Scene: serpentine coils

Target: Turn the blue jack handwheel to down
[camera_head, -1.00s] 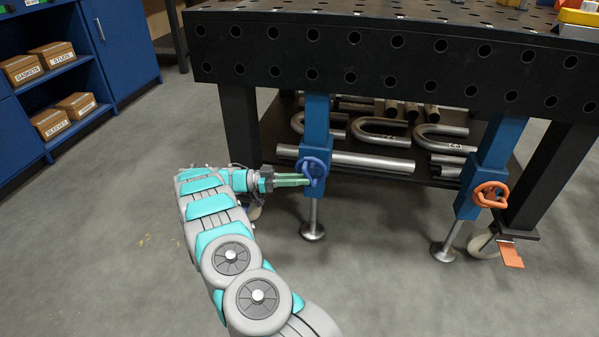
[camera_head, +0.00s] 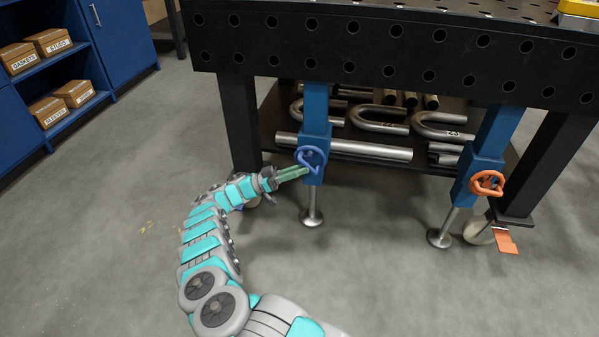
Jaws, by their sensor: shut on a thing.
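The blue jack handwheel (camera_head: 312,155) is on the front of the blue jack leg (camera_head: 316,112) under the left part of the dark perforated table (camera_head: 330,62). My gripper (camera_head: 306,170) reaches it from the lower left, its green fingers at the lower left part of the wheel's rim. The fingers are close together and shut on the wheel. The exact contact is small in the picture. The jack's round foot (camera_head: 312,221) rests on the floor.
An orange handwheel (camera_head: 487,183) is on a second blue jack leg to the right. A caster (camera_head: 478,232) with an orange pedal (camera_head: 506,242) stands beside it. Steel pipes (camera_head: 345,147) lie on the lower shelf behind. The floor at left is clear up to a blue cabinet (camera_head: 112,40).

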